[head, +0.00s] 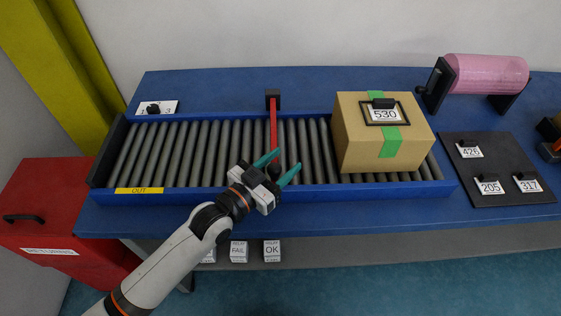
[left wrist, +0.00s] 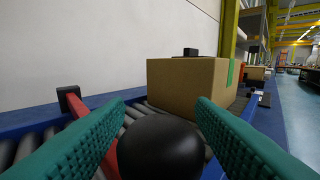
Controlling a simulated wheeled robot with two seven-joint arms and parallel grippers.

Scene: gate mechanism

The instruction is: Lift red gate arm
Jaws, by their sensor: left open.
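The red gate arm (head: 273,125) lies across the roller conveyor, running from a black pivot block (head: 273,98) at the back toward the front rail. Its round black knob (head: 275,170) is at the near end. My left gripper (head: 277,170) is open, with its green fingers on either side of the knob. In the left wrist view, the black knob (left wrist: 160,148) sits large between the two fingers, and part of the red arm (left wrist: 108,160) shows behind the left finger. I cannot tell whether the fingers touch the knob. My right gripper is not in view.
A cardboard box (head: 360,145) labelled 530 stands on the rollers right of the gate. A dark board (head: 490,150) with number tags and a pink roll (head: 488,73) are further right. A red bin (head: 60,205) stands at left. Rollers left of the gate (head: 190,150) are clear.

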